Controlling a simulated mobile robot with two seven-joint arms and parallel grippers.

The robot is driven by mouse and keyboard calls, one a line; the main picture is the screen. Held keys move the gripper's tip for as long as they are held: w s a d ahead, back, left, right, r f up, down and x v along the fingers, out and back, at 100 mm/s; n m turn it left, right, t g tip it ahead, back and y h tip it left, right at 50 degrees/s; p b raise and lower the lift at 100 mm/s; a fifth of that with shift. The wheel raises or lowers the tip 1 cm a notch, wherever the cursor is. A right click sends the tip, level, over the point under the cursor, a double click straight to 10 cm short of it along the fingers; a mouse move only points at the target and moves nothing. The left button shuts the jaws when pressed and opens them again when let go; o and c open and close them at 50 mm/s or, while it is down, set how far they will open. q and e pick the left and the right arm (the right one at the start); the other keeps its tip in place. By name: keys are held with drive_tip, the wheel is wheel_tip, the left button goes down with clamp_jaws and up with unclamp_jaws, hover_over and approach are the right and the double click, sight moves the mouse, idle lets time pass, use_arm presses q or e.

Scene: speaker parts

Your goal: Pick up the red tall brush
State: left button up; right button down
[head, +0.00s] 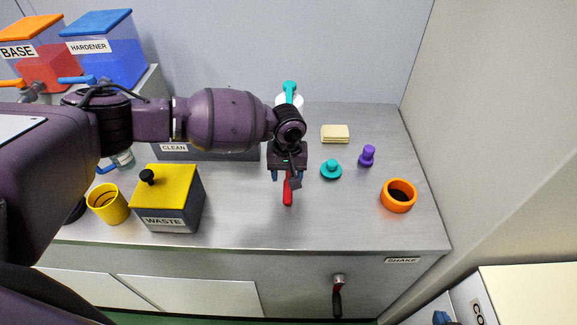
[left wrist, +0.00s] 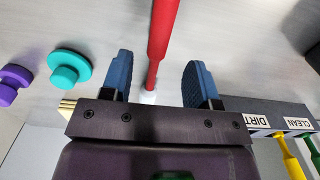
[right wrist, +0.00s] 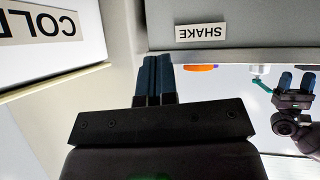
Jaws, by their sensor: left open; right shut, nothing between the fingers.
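The red tall brush (head: 288,191) is on the steel worktop, partly hidden in the head view by my left gripper (head: 287,177). In the left wrist view the red handle (left wrist: 162,35) runs down between the two blue fingers of my left gripper (left wrist: 158,85), with a gap on both sides. A white part (left wrist: 148,97) shows at its lower end. My left gripper is open and does not grip it. My right gripper (right wrist: 154,80) is shut and empty in front of the worktop; its blue tip also shows in the head view (head: 442,318).
A yellow-lidded WASTE box (head: 170,199) and a yellow cup (head: 107,204) stand left. A teal knobbed piece (head: 331,170), purple piece (head: 367,156), cream block (head: 335,133) and orange cup (head: 398,196) stand right. A CLEAN-labelled box (head: 200,153) is behind my left arm. A wall bounds the right.

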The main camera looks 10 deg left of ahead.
sight(288, 186)
use_arm(q)
drive_tip(key=shift+s+d+f, duration=0.1)
drive_tip(key=shift+f, duration=1.2)
drive_tip(key=shift+s+f, duration=0.1)
drive_tip(key=shift+f, duration=1.2)
clamp_jaws()
